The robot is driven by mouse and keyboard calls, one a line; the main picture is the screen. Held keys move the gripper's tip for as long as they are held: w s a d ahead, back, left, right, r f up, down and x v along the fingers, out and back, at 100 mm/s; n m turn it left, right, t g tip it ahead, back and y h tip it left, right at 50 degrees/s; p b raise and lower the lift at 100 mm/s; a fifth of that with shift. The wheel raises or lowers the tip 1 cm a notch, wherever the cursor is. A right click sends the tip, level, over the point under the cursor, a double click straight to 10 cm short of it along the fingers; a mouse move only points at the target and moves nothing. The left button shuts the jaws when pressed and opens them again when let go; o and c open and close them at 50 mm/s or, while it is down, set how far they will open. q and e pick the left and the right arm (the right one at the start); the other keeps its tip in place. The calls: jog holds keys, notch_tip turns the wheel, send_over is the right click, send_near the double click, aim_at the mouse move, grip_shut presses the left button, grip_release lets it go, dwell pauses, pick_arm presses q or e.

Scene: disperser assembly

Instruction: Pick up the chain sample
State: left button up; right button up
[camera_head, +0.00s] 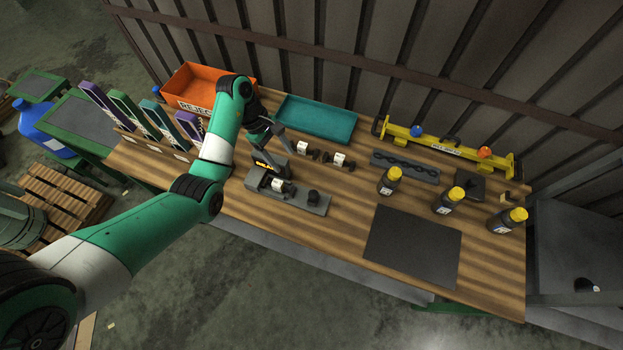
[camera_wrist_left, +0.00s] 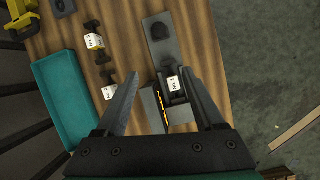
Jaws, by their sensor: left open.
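A dark piece with a white label (camera_head: 283,186) sits in a grey fixture (camera_head: 313,207) with a lit orange display; it also shows between my fingers in the left wrist view (camera_wrist_left: 173,84). Two similar labelled dark pieces, one nearer the fixture (camera_head: 305,149) and one farther right (camera_head: 340,160), lie on the wooden bench behind it. The labels are too small to read, so I cannot tell which piece is the chain sample. My left gripper (camera_head: 268,140) is open and empty, above the fixture's display end. My right gripper is not in view.
A teal tray (camera_head: 317,117) and an orange reject bin (camera_head: 193,86) stand behind. A dark slotted strip (camera_head: 405,166), yellow-capped bottles (camera_head: 448,200) and a yellow rack (camera_head: 450,148) stand to the right. A dark mat (camera_head: 412,247) lies bare in front. Upright coloured folders (camera_head: 128,110) stand at left.

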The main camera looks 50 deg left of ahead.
pick_arm(q)
jog(key=n+b, duration=0.1)
jog(key=b, duration=0.1)
send_over(277, 183)
notch_tip(277, 183, down, 6)
jog(key=f, duration=0.1)
jog(key=s+a+n, duration=0.1)
jog(key=s+a, duration=0.1)
jog(key=a, duration=0.2)
jog(key=b+x, duration=0.1)
jog(key=x, duration=0.4)
jog(key=shift+s+d, duration=0.1)
jog(key=shift+d+f, duration=0.15)
jog(key=shift+f, duration=0.05)
jog(key=b+x, duration=0.1)
jog(key=x, duration=0.2)
jog(key=b+x, duration=0.1)
jog(key=x, duration=0.1)
jog(key=shift+w+d+f, duration=0.15)
jog(key=shift+w+f, duration=0.15)
jog(key=shift+f, duration=0.05)
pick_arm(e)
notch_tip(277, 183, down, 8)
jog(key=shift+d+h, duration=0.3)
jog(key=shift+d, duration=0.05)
pick_arm(q)
jog(key=shift+c, duration=0.3)
grip_shut()
